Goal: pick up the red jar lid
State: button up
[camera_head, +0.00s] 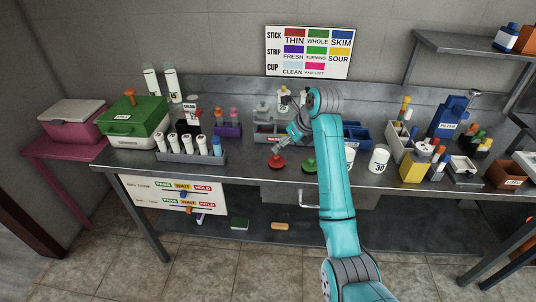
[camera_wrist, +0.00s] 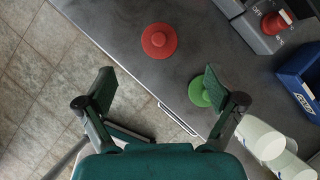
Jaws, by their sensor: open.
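The red jar lid (camera_head: 276,162) is a round disc with a raised knob, lying on the metal bench near its front edge. It also shows in the wrist view (camera_wrist: 159,41), ahead of my fingers and clear of them. My gripper (camera_head: 277,149) is open and empty, just above and behind the red lid in the head view. In the wrist view its two fingers (camera_wrist: 160,84) are spread wide. A green lid (camera_head: 309,166) of similar shape lies to the right, and in the wrist view (camera_wrist: 199,92) my right finger partly covers it.
White cups (camera_head: 379,158) stand right of the green lid. A rack of white bottles (camera_head: 190,157) stands to the left. A grey box (camera_head: 268,133) and a blue bin (camera_head: 357,133) stand behind. The bench around the red lid is clear.

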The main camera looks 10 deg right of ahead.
aim_at(277, 156)
jog(key=x, duration=0.5)
jog(key=shift+a+f, duration=0.1)
jog(key=shift+a, duration=0.05)
jog(key=shift+x, duration=2.65)
jog(key=c, duration=1)
